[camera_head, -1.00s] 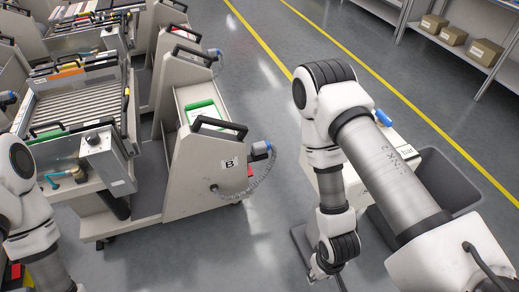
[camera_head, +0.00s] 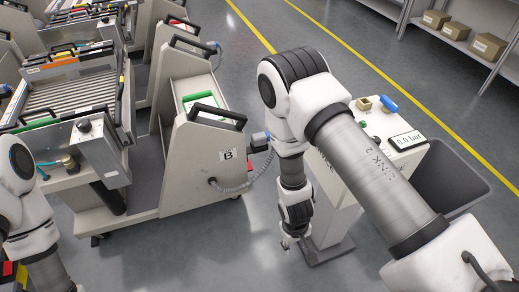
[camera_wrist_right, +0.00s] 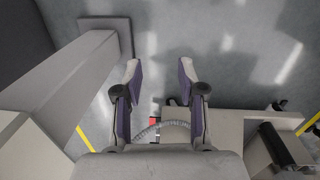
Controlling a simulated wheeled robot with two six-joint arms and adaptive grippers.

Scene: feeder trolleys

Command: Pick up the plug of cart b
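Cart b (camera_head: 190,165), a beige trolley with a "B" label, stands left of my right arm. Its plug (camera_head: 260,141), grey and blue, sits at the cart's right side, with a grey coiled cable (camera_head: 235,190) hanging from it; my right arm partly borders it. My right gripper (camera_head: 288,243) hangs low, right of the cart and below the plug, apart from both. In the right wrist view its two fingers (camera_wrist_right: 160,75) are spread with nothing between them; the cable (camera_wrist_right: 150,131) shows behind them, and the plug cannot be made out. My left gripper is out of view.
A white station (camera_head: 400,143) reading "0.0 bar" stands on a post behind my right arm, with a dark bin (camera_head: 450,180) beside it. More trolleys fill the left. Shelves with boxes (camera_head: 487,46) stand far right. Floor below cart b is clear.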

